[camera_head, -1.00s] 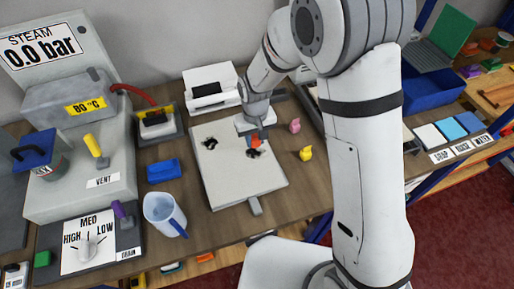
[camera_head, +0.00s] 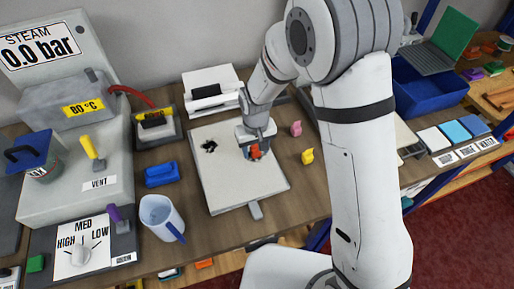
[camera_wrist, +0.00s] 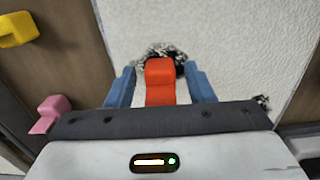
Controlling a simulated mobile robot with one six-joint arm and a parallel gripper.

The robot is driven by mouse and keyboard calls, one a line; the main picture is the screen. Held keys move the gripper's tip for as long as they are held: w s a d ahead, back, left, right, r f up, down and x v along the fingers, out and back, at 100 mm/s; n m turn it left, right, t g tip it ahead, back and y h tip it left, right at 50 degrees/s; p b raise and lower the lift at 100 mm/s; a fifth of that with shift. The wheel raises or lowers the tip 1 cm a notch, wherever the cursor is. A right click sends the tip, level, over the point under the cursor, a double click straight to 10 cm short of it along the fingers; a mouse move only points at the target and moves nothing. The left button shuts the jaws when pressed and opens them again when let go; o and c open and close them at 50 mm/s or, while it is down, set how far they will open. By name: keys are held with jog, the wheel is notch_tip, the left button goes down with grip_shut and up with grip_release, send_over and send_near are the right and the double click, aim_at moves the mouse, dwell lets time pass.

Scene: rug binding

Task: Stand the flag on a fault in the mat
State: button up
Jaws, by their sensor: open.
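The pale mat (camera_head: 220,180) lies flat on the wooden bench. A dark ragged fault (camera_head: 209,146) shows in its upper left part. Another dark fault with frayed edges shows in the wrist view (camera_wrist: 181,57), partly hidden behind the red-orange flag (camera_wrist: 160,82). The flag also shows small in the head view (camera_head: 255,152). My gripper (camera_wrist: 160,88) is open, its two blue-grey fingers on either side of the flag with a gap at each side. It is low over the mat's right part. Whether the flag's foot touches the mat is hidden.
A pink piece (camera_head: 296,128) and a yellow piece (camera_head: 307,156) stand on the bench right of the mat. A blue block (camera_head: 161,174) and a jug (camera_head: 160,215) are left of it. A white machine (camera_head: 211,92) stands behind the mat.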

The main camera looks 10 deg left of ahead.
aim_at(257, 148)
notch_tip(257, 148, up, 12)
jog(key=p, duration=0.7)
jog(key=shift+r+p, duration=0.2)
jog(key=shift+p, duration=0.1)
jog(key=s+d+r+m+t, duration=0.2)
jog(key=s+d+r+m, duration=0.1)
jog(key=d+r, duration=1.2)
jog(key=s+d+r+m+t, duration=0.1)
jog(key=s+d+r, duration=0.1)
jog(key=s+d, duration=0.3)
jog(key=s+d+r+m+t, duration=0.1)
jog(key=s+d+r+m, duration=0.1)
jog(key=s+d, duration=0.4)
jog(key=shift+s+d+r, duration=0.3)
jog(key=shift+d+r, duration=0.3)
jog(key=shift+r, duration=0.2)
